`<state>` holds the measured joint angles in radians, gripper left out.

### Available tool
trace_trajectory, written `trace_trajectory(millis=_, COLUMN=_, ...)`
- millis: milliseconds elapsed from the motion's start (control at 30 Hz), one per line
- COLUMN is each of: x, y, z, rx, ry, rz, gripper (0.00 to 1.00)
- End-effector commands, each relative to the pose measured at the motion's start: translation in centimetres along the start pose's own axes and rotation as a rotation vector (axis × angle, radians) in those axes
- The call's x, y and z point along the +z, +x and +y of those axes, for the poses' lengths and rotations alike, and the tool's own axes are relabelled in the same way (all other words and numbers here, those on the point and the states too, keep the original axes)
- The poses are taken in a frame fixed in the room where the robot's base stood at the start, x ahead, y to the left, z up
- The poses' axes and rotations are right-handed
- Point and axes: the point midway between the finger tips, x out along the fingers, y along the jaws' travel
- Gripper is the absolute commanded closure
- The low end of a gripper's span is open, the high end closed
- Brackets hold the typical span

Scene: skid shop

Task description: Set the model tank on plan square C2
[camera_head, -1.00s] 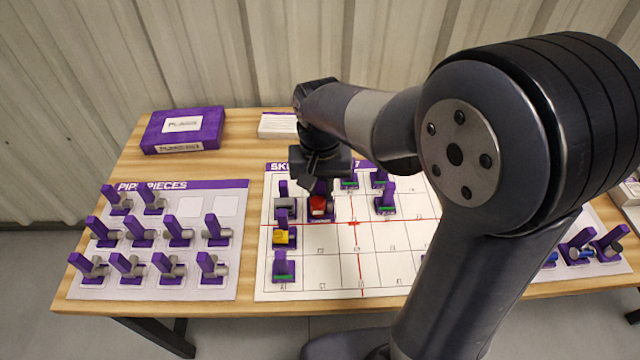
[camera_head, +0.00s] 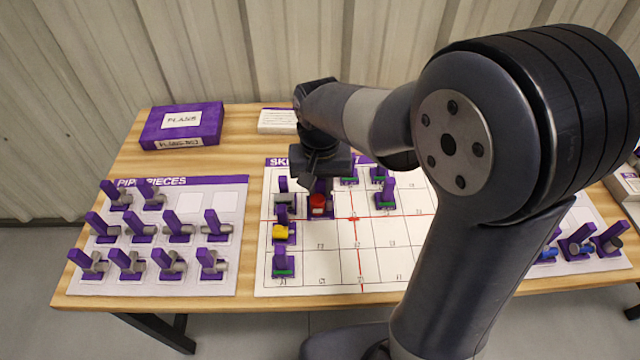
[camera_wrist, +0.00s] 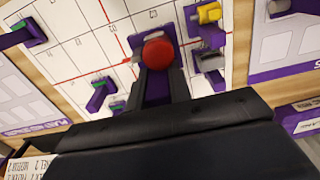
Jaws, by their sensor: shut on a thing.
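A piece with a red round body (camera_head: 318,203) on a purple base, which I take for the model tank, is in the left part of the white plan sheet (camera_head: 322,262). My gripper (camera_head: 319,186) is above it, shut on its purple upright. In the wrist view the red body (camera_wrist: 158,53) shows beyond the finger ends, with the purple upright between the fingers of my gripper (camera_wrist: 157,92). I cannot tell whether its base touches the sheet. The square labels are too small to read surely, so I cannot pick out C2.
Left of the held piece stand a grey piece (camera_head: 285,199), a yellow piece (camera_head: 281,232) and a green piece (camera_head: 282,266). More green pieces, including one (camera_head: 385,201), stand to the right. Squares in front are bare. A pipe-pieces sheet (camera_head: 205,283) and purple box (camera_head: 181,126) lie left.

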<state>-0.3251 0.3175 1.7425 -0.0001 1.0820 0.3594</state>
Motion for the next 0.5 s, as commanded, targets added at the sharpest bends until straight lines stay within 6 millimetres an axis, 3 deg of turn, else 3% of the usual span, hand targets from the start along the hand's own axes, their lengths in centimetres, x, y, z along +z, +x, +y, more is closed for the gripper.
trace_trajectory(millis=500, x=0.0, y=1.6, z=0.0, rx=0.000, ry=0.000, rz=0.001, gripper=1.00)
